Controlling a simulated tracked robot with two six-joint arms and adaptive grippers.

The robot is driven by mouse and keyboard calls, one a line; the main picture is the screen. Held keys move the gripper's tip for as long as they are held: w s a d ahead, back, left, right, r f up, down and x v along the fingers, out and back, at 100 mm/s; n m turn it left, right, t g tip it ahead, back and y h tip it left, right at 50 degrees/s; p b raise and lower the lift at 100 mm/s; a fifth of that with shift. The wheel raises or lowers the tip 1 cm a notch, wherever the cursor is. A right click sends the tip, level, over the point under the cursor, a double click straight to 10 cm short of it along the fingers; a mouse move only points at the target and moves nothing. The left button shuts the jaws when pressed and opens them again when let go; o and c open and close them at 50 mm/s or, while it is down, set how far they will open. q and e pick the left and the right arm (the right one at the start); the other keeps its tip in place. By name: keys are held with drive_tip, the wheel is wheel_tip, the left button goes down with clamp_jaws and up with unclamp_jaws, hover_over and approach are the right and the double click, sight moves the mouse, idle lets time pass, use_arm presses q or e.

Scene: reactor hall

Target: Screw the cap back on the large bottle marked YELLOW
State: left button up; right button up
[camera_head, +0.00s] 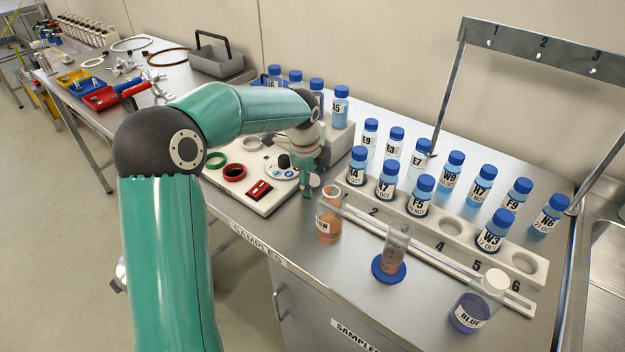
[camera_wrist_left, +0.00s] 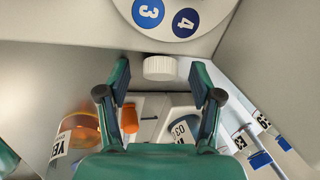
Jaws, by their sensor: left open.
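The large bottle marked YELLOW (camera_head: 327,222) stands on the steel bench, holding orange liquid. No cap shows on its top. It also appears in the left wrist view (camera_wrist_left: 78,138) at lower left, beside the fingers and apart from them. My left gripper (camera_head: 308,184) points down just behind and left of this bottle. In the left wrist view my left gripper (camera_wrist_left: 160,82) is open, with a white ridged cap (camera_wrist_left: 160,68) between and just beyond its fingertips. I cannot tell whether the fingers touch it. My right gripper is in neither view.
A measuring cylinder on a blue base (camera_head: 389,268) and a bottle marked BLUE (camera_head: 468,313) stand at front right. Behind is a white rack (camera_head: 450,226) with blue-capped vials. A white board (camera_head: 263,203) with coloured rings and a numbered disc (camera_wrist_left: 207,10) lies by the gripper.

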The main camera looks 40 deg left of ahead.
sight(313, 180)
use_arm(q)
drive_tip(key=c, duration=0.8)
drive_tip(key=shift+o, duration=0.2)
drive_tip(key=shift+r, duration=0.1)
wheel_tip(313, 180, up, 20)
drive_tip(key=p, duration=0.3)
